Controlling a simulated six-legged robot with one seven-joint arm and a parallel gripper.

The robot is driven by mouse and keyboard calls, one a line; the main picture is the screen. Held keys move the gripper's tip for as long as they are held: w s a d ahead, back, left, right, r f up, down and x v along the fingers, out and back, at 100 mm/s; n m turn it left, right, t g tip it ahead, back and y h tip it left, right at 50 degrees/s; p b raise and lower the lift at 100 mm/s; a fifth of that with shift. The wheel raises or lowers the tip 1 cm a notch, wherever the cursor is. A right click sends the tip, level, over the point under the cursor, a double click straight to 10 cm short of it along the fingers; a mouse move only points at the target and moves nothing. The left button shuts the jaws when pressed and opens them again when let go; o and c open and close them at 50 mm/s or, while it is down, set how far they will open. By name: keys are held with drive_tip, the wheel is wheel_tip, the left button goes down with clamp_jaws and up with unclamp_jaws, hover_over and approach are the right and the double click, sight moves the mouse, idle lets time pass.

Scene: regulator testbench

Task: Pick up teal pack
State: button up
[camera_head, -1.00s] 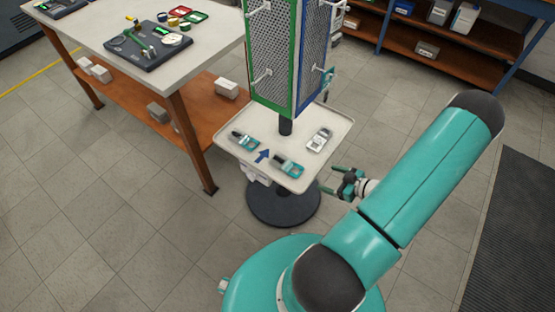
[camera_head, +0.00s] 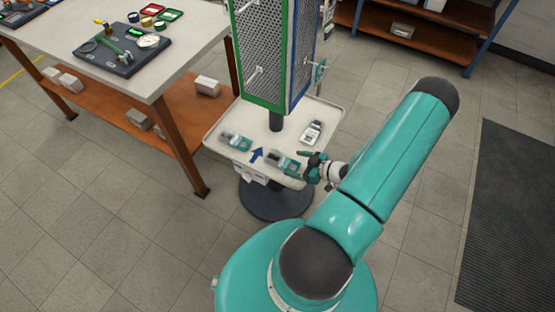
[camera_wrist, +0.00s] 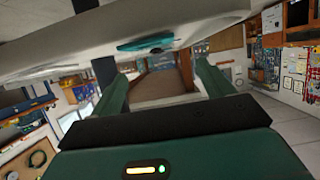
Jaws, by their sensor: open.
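The white tray (camera_head: 333,114) on the stand holds two teal packs and one pale pack. One teal pack (camera_head: 236,140) lies at the left of the tray. The other teal pack (camera_head: 280,163) lies near the front edge, beside a blue arrow (camera_head: 257,153). My gripper (camera_head: 306,160) is open at the right of this front pack, very close to it; I cannot tell whether they touch. In the wrist view the open fingers (camera_wrist: 163,82) have nothing visible held between them. A teal shape (camera_wrist: 146,43) shows there against the pale tray, beyond the fingers.
The pale pack (camera_head: 311,131) lies at the tray's right. A perforated panel tower (camera_head: 258,52) with hooks rises from the tray's middle. A workbench (camera_head: 190,62) stands to the left. The floor right of my arm is clear up to a dark mat (camera_head: 510,220).

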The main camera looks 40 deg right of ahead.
sight(282, 160)
drive_tip(key=x, duration=0.7)
drive_tip(key=shift+w+d+f, duration=0.1)
drive_tip(key=shift+d+f, duration=0.2)
drive_tip(key=shift+f, duration=0.05)
drive_tip(key=c, duration=1.1)
drive_tip(key=shift+o, duration=0.2)
drive_tip(key=shift+r, duration=0.1)
drive_tip(key=shift+s+d+r, duration=0.2)
drive_tip(key=shift+s+r, duration=0.1)
drive_tip(key=shift+s, duration=0.1)
drive_tip(key=r+v, duration=0.1)
drive_tip(key=v, duration=1.4)
drive_tip(key=shift+w+a+r, duration=0.2)
drive_tip(key=shift+w+r, duration=0.1)
drive_tip(key=shift+r, duration=0.05)
